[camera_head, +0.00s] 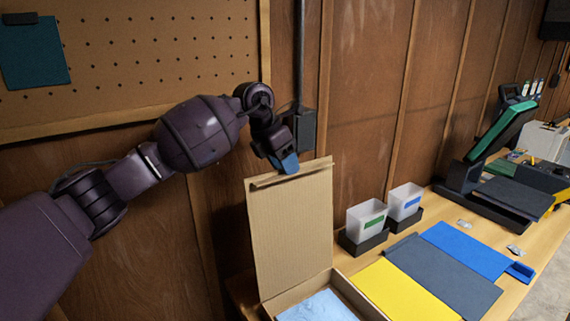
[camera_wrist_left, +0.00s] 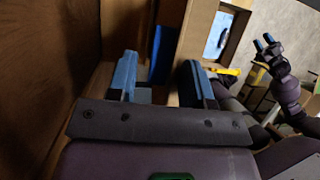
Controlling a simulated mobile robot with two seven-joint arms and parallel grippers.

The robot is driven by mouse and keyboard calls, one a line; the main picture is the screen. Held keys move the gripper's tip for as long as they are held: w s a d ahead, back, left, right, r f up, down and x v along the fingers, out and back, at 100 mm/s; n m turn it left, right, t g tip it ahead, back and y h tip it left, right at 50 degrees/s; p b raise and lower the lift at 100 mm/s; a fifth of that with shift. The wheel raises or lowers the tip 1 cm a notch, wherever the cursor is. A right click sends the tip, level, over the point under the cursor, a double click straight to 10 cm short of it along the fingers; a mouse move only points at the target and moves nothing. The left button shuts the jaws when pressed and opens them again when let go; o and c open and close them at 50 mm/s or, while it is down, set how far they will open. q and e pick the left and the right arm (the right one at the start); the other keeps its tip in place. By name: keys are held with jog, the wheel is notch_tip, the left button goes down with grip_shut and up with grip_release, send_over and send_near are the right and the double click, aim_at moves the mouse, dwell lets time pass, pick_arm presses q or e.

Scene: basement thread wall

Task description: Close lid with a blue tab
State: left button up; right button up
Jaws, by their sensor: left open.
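The cardboard lid (camera_head: 291,225) stands upright, hinged at the back of an open cardboard box (camera_head: 356,297). My left gripper (camera_head: 287,164) is at the lid's top edge in the head view and hides part of it. In the left wrist view, my left gripper (camera_wrist_left: 157,80) is open, its two blue fingers apart. A dark blue tab (camera_wrist_left: 162,52) shows between and beyond the fingers, beside the cardboard (camera_wrist_left: 197,35). I cannot tell whether a finger touches it. My right gripper (camera_wrist_left: 264,42) shows far off in the left wrist view, its blue fingertips apart.
A light blue item (camera_head: 318,307) lies in the box. Right of the box are a yellow mat (camera_head: 402,291), a grey mat (camera_head: 445,275) and two white bins (camera_head: 366,217). A wood wall and pegboard (camera_head: 150,60) stand close behind my left arm.

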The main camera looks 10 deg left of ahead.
pick_arm(q)
jog(key=shift+w+d+f, duration=0.1)
jog(key=shift+f, duration=0.25)
pick_arm(e)
jog(key=shift+w+r, duration=0.1)
pick_arm(q)
grip_shut()
pick_arm(e)
jog(key=shift+s+f, duration=0.25)
jog(key=shift+s, duration=0.2)
pick_arm(q)
jog(key=shift+d, duration=0.1)
